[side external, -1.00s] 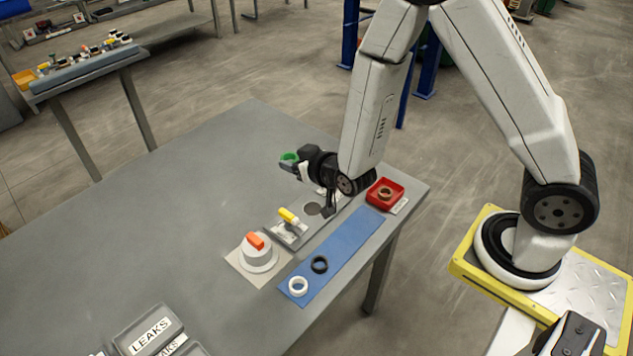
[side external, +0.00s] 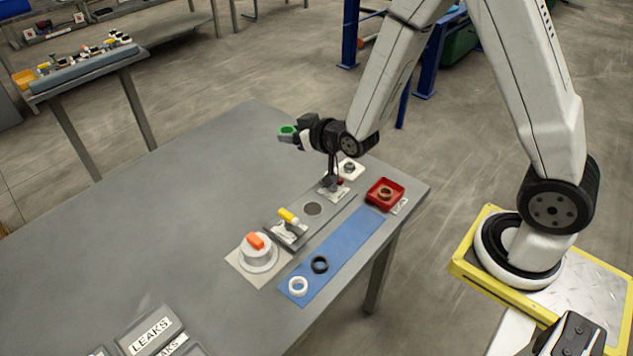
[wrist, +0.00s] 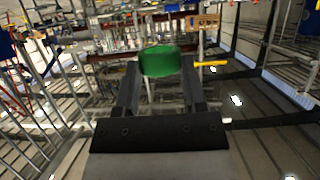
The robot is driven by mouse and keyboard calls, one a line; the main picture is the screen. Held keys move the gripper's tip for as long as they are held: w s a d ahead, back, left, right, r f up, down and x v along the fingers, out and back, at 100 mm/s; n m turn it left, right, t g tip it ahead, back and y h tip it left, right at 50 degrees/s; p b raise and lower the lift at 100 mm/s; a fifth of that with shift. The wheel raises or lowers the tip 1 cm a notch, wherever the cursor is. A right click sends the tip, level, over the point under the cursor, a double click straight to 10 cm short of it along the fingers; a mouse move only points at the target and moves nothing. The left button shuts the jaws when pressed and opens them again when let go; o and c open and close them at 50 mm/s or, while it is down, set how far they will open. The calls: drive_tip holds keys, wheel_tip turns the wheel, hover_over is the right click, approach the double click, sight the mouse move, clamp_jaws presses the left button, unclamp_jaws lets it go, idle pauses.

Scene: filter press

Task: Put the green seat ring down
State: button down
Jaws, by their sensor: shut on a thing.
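My gripper (side external: 294,134) is held well above the far side of the grey table in the side external view, pointing left. It is shut on the green seat ring (side external: 287,131). In the wrist view the green ring (wrist: 160,61) sits between the two fingertips, seen edge-on. The blue mat (side external: 333,254) lies along the table's right edge. A black ring (side external: 319,264) and a white ring (side external: 298,286) lie apart on its near half; its far half is bare.
The press plate with a yellow handle (side external: 288,215) and round hole stands left of the mat. A dial with an orange knob (side external: 256,242) is nearer. A red tray (side external: 385,194) holds a brownish ring. LEAKS bins (side external: 150,332) stand at the front. The table's left is clear.

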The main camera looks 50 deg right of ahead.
drive_tip(key=s+a+f+m+h, duration=0.25)
drive_tip(key=s+a+f, duration=0.25)
drive_tip(key=s+f, duration=0.35)
drive_tip(key=m+g+h, duration=0.1)
drive_tip(key=m+h, duration=0.1)
hover_over(343, 254)
wheel_tip(343, 254, down, 4)
drive_tip(key=shift+r, duration=0.2)
drive_tip(key=shift+f, duration=0.15)
drive_tip(key=shift+f, duration=2.8)
drive_tip(key=shift+f, duration=0.1)
drive_tip(key=shift+f, duration=1.8)
drive_tip(key=shift+f, duration=0.15)
drive_tip(key=shift+c, duration=0.8)
unclamp_jaws()
